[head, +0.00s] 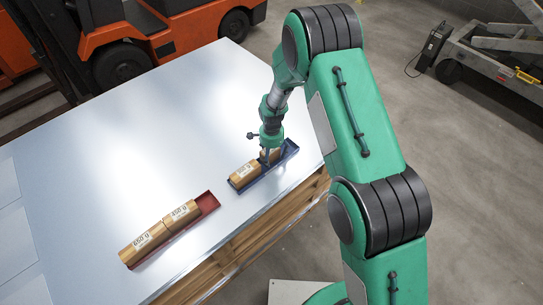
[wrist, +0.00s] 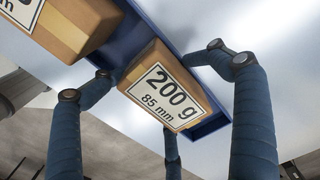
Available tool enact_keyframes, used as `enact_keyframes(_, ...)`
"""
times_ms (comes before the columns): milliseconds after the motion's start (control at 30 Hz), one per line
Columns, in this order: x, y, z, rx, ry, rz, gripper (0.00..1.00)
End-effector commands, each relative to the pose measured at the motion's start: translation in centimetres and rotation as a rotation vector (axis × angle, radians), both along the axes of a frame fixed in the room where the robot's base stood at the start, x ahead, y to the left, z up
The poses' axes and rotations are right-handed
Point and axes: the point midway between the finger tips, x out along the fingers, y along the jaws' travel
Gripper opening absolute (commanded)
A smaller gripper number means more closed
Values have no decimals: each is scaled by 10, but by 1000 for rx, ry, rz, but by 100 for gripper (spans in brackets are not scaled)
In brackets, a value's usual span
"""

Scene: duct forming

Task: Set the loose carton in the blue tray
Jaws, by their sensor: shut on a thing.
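My gripper (head: 268,155) is over the blue tray (head: 289,150) and is shut on a small brown carton (head: 273,156). In the wrist view this carton (wrist: 165,92) shows a white label reading 200 g, 85 mm, with blue-sleeved fingers around it. The carton is within the tray's outline, roughly lined up with it. I cannot tell whether it touches the tray floor. Another brown carton (head: 243,175) sits in the left end of the blue tray, close beside the held one; it also shows in the wrist view (wrist: 80,27). The tray's right end is bare.
The pale metal tabletop (head: 130,130) is otherwise mostly clear. An orange forklift (head: 150,40) stands behind the table. The table's front edge is close to the blue tray.

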Motion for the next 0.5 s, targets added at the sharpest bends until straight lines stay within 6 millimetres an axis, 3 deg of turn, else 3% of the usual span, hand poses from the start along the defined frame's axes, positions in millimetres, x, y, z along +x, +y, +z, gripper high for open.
enact_keyframes(500,2,0,3,1,-2,-1,74)
